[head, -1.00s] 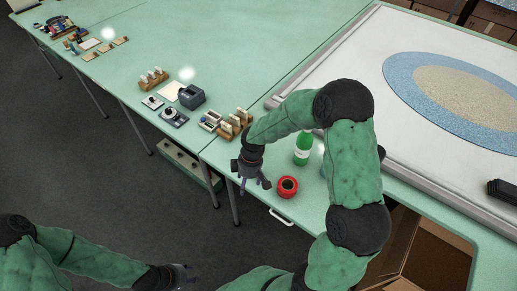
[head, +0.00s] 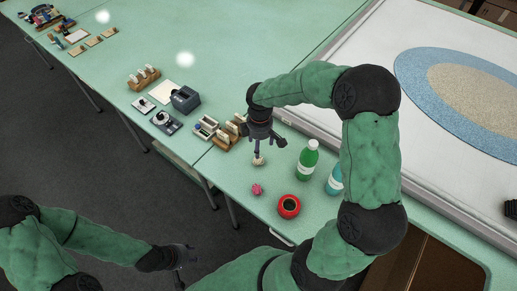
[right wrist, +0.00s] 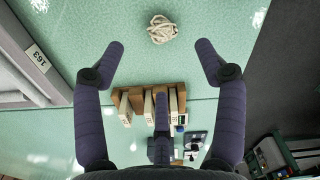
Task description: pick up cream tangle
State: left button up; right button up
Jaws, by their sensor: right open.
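The cream tangle (head: 258,161) is a small loose bundle on the green table, just below my right gripper (head: 268,145) in the head view. In the right wrist view the cream tangle (right wrist: 162,29) lies on the table beyond the spread fingertips of my right gripper (right wrist: 161,50), roughly centred between them. The right gripper is open and empty, pointing down. My left gripper (head: 185,262) is low in the head view over the dark floor, away from the table; its fingers are too small to tell.
A pink tangle (head: 256,189), red ring-shaped object (head: 289,207), green bottle (head: 307,162) and blue bottle (head: 334,182) stand close by. The white tufting frame (head: 440,185) is to the right. The table edge is near.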

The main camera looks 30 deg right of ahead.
aim_at(258, 161)
jog(key=shift+w+d+f, duration=0.15)
jog(key=shift+w+f, duration=0.1)
jog(key=f, duration=0.2)
jog(key=f+b, duration=0.2)
jog(key=f, duration=0.1)
jog(key=shift+s+a+f, duration=0.2)
jog(key=shift+s+f, duration=0.05)
jog(key=shift+f, duration=0.1)
notch_tip(258, 161, down, 5)
jog(key=shift+r+b, duration=0.2)
jog(key=shift+b, duration=0.55)
jog(key=c, duration=0.8)
